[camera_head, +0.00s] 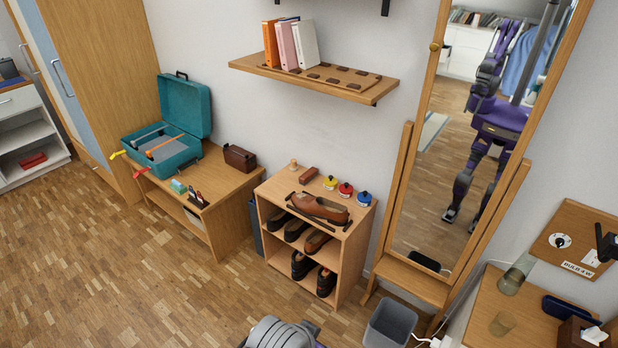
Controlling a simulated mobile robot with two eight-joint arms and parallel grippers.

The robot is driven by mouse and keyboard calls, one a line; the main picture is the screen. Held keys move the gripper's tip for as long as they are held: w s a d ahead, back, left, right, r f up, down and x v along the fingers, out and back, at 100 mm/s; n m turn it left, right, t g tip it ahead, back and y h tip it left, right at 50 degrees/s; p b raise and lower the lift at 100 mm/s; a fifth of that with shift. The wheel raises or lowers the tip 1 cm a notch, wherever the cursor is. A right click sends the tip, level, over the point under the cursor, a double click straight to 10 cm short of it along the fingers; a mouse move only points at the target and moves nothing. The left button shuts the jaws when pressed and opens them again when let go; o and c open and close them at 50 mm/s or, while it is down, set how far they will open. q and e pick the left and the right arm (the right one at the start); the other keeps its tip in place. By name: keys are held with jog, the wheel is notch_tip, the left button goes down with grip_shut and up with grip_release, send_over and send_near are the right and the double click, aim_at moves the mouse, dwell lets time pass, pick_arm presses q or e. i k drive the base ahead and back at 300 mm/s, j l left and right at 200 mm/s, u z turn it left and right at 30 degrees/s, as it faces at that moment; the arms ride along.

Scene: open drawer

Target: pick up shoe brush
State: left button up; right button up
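A small reddish-brown block (308,174), which looks like the shoe brush, lies on the top of the wooden shoe rack (341,236), near its back edge. Its bristles cannot be made out. A small light-wood knobbed item (293,165) stands just left of it. Yellow (329,182), red (345,189) and blue (364,198) tins stand to its right. Brown shoes (318,207) lie in front. Neither of my grippers shows directly. Part of my own body is at the bottom edge, and my purple-and-grey reflection is in the mirror, too small to read the grippers.
A tall mirror (451,150) stands right of the rack, with a grey bin (388,326) in front. A low table (228,184) with a teal case (184,107) is to the left. A shelf (330,85) hangs above. Parquet floor is open at the front left.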

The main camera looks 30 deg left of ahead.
aim_at(311, 173)
jog(key=i+j+z, duration=0.1)
jog(key=j, duration=0.3)
jog(key=i+j, duration=0.25)
jog(key=j, duration=0.15)
jog(key=i+j+z, duration=0.15)
jog(key=j, duration=0.25)
jog(key=i+j, duration=0.15)
jog(key=j, duration=0.3)
jog(key=i+j+z, duration=0.15)
jog(key=j, duration=0.25)
jog(key=i+j, duration=0.15)
jog(key=j, duration=0.3)
jog(key=i+j+z, duration=0.15)
jog(key=j, duration=0.3)
jog(key=k+l, duration=0.05)
